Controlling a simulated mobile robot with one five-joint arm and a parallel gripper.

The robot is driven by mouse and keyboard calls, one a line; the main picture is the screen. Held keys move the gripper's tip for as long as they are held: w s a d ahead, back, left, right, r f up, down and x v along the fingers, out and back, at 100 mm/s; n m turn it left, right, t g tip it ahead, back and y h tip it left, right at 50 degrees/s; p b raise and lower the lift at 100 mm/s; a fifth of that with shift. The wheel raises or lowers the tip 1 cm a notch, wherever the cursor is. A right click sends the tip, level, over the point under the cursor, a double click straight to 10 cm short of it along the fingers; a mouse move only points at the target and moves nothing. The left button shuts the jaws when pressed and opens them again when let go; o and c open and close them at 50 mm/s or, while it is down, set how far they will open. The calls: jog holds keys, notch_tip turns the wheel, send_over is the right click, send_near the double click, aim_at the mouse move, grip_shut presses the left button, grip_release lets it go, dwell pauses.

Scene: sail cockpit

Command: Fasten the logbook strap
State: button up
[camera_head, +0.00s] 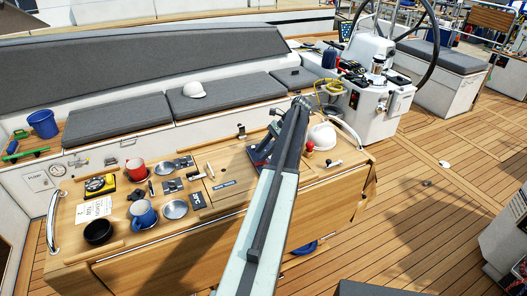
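My arm rises from the bottom of the head view across the wooden cockpit table (128,240), and its far end is over the table's right half. A dark shape with a little red (258,152) shows just left of the arm. I cannot tell whether it is my gripper, the logbook or both. I cannot make out the gripper's fingers or whether they hold anything. No logbook or strap can be picked out for certain, and the arm hides part of the table.
The table's left half holds a red mug (136,170), blue mug (143,214), black bowl (98,231), yellow tape measure (100,185) and paper note (94,209). A white helmet (322,136) sits at the right. The deck (430,230) right of the table has free room.

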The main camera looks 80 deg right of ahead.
jog(key=shift+r, duration=0.1)
jog(key=shift+s+d+r+p, duration=0.1)
jog(key=shift+d+r+p, duration=0.05)
jog(key=shift+r+p, duration=0.15)
jog(key=p+v, duration=0.5)
jog(key=v, duration=0.2)
jog(key=shift+s+f, duration=0.1)
jog(key=shift+s, duration=0.1)
